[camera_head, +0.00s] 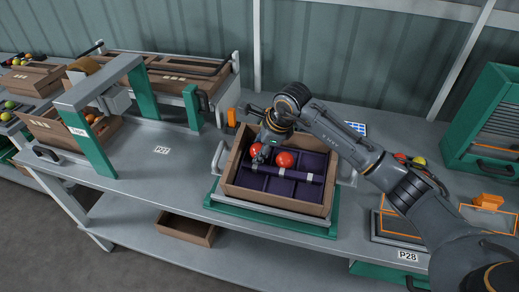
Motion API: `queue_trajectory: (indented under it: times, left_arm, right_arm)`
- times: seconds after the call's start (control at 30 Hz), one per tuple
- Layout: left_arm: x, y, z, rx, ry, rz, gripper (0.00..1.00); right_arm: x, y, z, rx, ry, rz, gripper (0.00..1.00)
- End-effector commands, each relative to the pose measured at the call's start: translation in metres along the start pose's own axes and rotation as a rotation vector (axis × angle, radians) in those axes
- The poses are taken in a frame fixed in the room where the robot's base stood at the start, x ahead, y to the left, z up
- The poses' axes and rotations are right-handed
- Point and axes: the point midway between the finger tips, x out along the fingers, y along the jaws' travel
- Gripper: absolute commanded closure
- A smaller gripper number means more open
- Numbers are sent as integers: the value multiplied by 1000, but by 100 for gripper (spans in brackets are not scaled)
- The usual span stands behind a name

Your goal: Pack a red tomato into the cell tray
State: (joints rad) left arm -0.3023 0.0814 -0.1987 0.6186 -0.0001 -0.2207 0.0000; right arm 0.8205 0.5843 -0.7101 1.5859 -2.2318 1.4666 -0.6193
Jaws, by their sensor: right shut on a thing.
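The cell tray (246,180) is a brown, open box with dark purple cells inside, standing on a green and grey stand on the bench. My right gripper (262,153) comes in from the right and points down over the tray's back left part. It is shut on a red tomato (256,150), which its fingers partly cover. I cannot tell whether this tomato touches the cell floor. A second red tomato (285,159) sits just to its right in the tray. The front cells look empty. My left gripper is out of view.
A green frame (88,140) stands at the left, beside a brown box of orange fruit (92,119). A green cabinet (489,120) stands at the right. An empty brown box (185,230) lies on the lower shelf. The bench left of the tray is clear.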

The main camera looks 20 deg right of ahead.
Motion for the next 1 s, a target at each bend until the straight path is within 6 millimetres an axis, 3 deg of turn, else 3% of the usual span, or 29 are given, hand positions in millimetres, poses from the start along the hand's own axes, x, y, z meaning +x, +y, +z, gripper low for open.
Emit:
queue_trajectory:
  times: [0.47,0.5,0.6,1.0]
  left_arm:
    - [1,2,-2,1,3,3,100]
    - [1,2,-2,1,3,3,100]
    - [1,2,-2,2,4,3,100]
    - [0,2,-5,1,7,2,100]
  right_arm:
    - [6,4,-6,1,15,12,68]
    - [6,5,-6,1,15,13,45]
    - [7,5,-6,2,16,13,27]
    - [4,2,-4,2,10,7,27]
